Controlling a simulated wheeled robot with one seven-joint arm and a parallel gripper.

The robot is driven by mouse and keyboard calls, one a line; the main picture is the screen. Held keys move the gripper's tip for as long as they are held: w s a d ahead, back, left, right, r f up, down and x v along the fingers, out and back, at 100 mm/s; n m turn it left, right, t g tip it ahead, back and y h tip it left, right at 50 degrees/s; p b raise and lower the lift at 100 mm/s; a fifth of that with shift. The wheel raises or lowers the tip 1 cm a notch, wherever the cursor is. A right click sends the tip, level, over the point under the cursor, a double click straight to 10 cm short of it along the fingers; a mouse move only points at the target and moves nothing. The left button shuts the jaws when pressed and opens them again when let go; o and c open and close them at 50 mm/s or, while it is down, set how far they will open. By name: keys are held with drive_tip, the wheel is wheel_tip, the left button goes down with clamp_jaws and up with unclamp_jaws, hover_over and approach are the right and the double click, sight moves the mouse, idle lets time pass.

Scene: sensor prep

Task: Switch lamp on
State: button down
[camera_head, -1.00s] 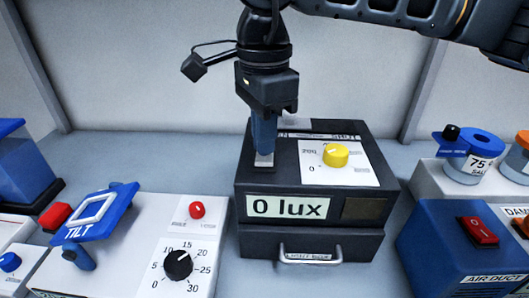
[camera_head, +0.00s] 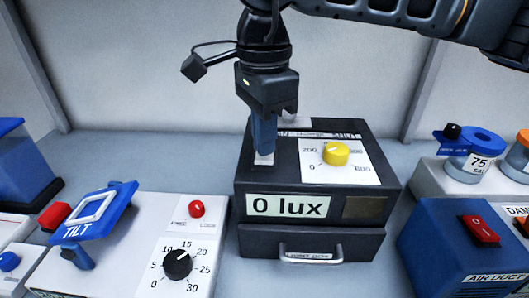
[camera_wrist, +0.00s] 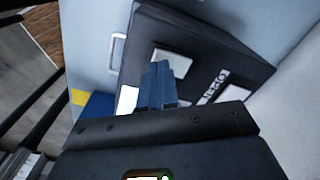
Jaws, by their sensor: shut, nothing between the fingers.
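The lamp unit is a dark box (camera_head: 250,187) in the middle of the head view, with a "0 lux" display (camera_head: 288,207) on its front. A yellow knob (camera_head: 336,153) sits on a white dial plate on its top. My gripper (camera_head: 264,150) is shut and empty, pointing down at the top left of the box, at a small light-coloured patch (camera_head: 264,159). Its fingers hide part of this patch, and I cannot tell whether they touch it. In the wrist view the closed blue fingers (camera_wrist: 158,85) are over the dark box (camera_wrist: 190,25).
A drawer with a metal handle (camera_head: 311,260) is below the display. A white panel with a black dial (camera_head: 178,264), a red button (camera_head: 196,209) and a blue tilt frame (camera_head: 95,212) stands left. A blue air duct box (camera_head: 440,250) with a red switch (camera_head: 481,229) stands right.

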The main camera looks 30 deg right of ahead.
sight(264, 158)
drive_tip(key=shift+f+b, duration=0.8)
idle(0.4)
drive_tip(key=shift+r, duration=0.1)
drive_tip(key=shift+r+p, duration=1.2)
drive_tip(key=shift+r, duration=2.25)
